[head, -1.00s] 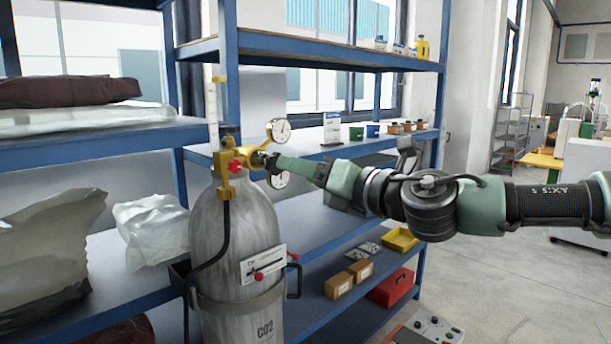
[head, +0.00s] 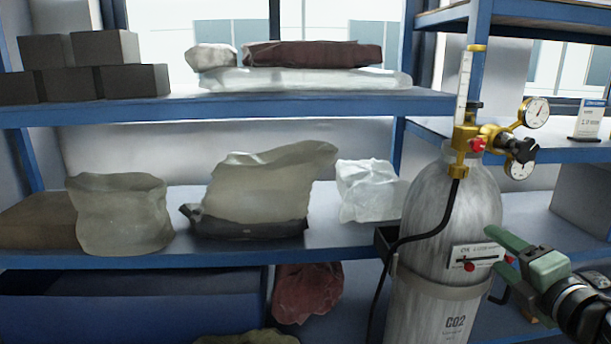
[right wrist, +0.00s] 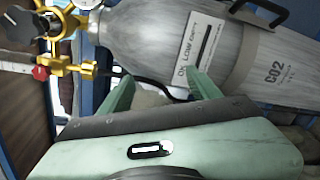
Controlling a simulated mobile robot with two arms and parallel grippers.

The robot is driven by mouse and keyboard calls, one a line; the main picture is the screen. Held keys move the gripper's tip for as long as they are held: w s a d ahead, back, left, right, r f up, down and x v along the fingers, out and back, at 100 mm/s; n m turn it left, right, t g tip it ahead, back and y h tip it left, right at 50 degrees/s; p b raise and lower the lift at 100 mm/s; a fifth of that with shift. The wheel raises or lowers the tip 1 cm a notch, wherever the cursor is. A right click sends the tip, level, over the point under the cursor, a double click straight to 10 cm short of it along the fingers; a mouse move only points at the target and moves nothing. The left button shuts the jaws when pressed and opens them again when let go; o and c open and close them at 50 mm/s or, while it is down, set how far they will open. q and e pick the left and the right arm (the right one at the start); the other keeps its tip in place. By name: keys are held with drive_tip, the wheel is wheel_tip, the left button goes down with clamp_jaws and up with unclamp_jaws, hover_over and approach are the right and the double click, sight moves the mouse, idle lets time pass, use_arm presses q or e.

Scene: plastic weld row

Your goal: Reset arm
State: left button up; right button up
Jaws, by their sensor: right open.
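My right gripper (head: 498,249) is open and empty, in front of the right side of the grey CO2 cylinder (head: 425,225). In the right wrist view the fingers of the right gripper (right wrist: 165,82) are spread, with nothing held between them. The cylinder (right wrist: 150,35) lies beyond them, with its white label plate (right wrist: 203,45). The brass regulator (head: 462,145) on top has a black knob (head: 523,150) and two round gauges. The gripper is below the knob and apart from it. My left gripper is not in view.
Blue shelves (head: 330,246) stand behind and left of the cylinder. They hold cloudy bags (head: 120,215), a white bag (head: 370,190) and dark blocks (head: 105,48). A black hose (head: 415,240) hangs from the regulator. A small sign (head: 588,120) stands on the right shelf.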

drive_tip(key=s+a+f+m+g+h, duration=0.15)
drive_tip(key=s+f+m, duration=0.25)
drive_tip(key=f, duration=0.5)
drive_tip(key=s+a+f+m+g, duration=0.3)
drive_tip(key=f+m, duration=0.2)
drive_tip(key=f, duration=0.3)
drive_tip(key=s+a+f+m+g+h, duration=0.15)
drive_tip(key=s+f+m, duration=0.25)
drive_tip(key=f, duration=0.5)
drive_tip(key=s+a+f+m+g+y, duration=0.1)
drive_tip(key=s+a+f+m+g, duration=0.4)
drive_tip(key=s, duration=0.4)
drive_tip(key=s+a+f+m+g+y, duration=0.1)
drive_tip(key=s+a+f+m+g, duration=0.2)
drive_tip(key=s+f, duration=0.5)
wheel_tip(320, 180, down, 23)
drive_tip(key=s, duration=0.1)
drive_tip(key=s+d+f+g, duration=0.1)
drive_tip(key=s+d+f, duration=0.1)
drive_tip(key=s+f, duration=1.5)
drive_tip(key=shift+s+d+f+g, duration=0.3)
drive_tip(key=shift+s+f, duration=0.05)
drive_tip(key=shift+s, duration=0.1)
